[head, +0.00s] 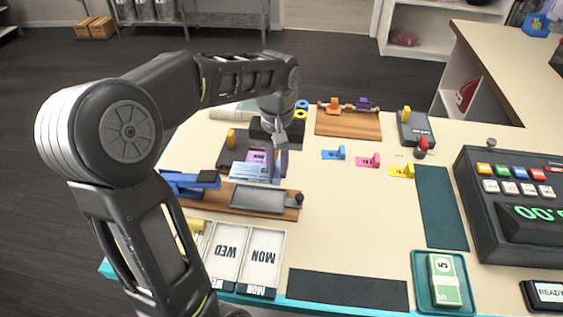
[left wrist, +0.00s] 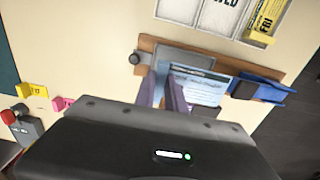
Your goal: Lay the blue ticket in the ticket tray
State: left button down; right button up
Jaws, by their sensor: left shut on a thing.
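My left gripper (head: 268,172) is shut on a light blue printed ticket (head: 248,174) and holds it by one end. In the left wrist view the ticket (left wrist: 205,88) reaches out to the right of the purple-grey fingers (left wrist: 163,90). The ticket overlaps the far edge of a wooden board (head: 292,209) with a grey recessed tray (head: 258,200); I cannot tell its exact height. A dark tray (head: 228,160) with a yellow tab lies behind, partly hidden by my gripper. Which of these is the ticket tray is not labelled. My right gripper is out of view.
Small blue (head: 333,153), pink (head: 368,160) and yellow (head: 402,171) tags lie right of my gripper. Day-marked compartments (head: 263,255) are in front; a till (head: 515,190) stands right. The table's middle is mostly clear.

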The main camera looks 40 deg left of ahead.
pick_arm(q)
jog(key=shift+w+f, duration=0.15)
jog(key=shift+f, duration=0.2)
jog(key=b, duration=0.6)
send_over(278, 202)
jog(key=f, duration=0.7)
jog(key=shift+w, duration=0.2)
jog(key=shift+f, duration=0.4)
jog(key=shift+s+f+b, duration=0.1)
jog(key=shift+s+b, duration=0.1)
jog(key=shift+b, duration=0.1)
jog(key=shift+f, duration=0.2)
dwell(0.6)
dwell(0.3)
jog(key=c, duration=0.8)
grip_release()
jog(key=shift+c, duration=0.2)
